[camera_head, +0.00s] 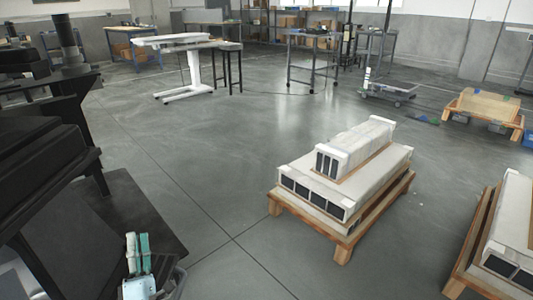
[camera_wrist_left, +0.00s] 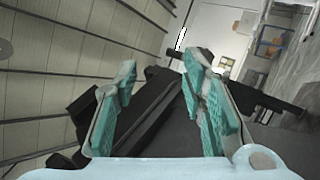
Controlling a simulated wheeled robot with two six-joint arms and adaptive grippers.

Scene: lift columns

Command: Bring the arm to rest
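My left gripper (camera_head: 138,237) shows at the bottom left of the head view, with its pale body low and its two teal-padded fingers pointing up. In the left wrist view the fingers of this gripper (camera_wrist_left: 159,66) stand apart with a clear gap between them. Nothing is held in the gap; a dark structure shows behind it. My right gripper is in neither view.
A large black structure (camera_head: 40,190) fills the left of the head view, close to my left gripper. Stacked white-wrapped column boxes (camera_head: 368,178) lie on a wooden pallet (camera_head: 343,252); another loaded pallet (camera_head: 462,285) is at right. Open grey floor (camera_head: 190,150) lies between.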

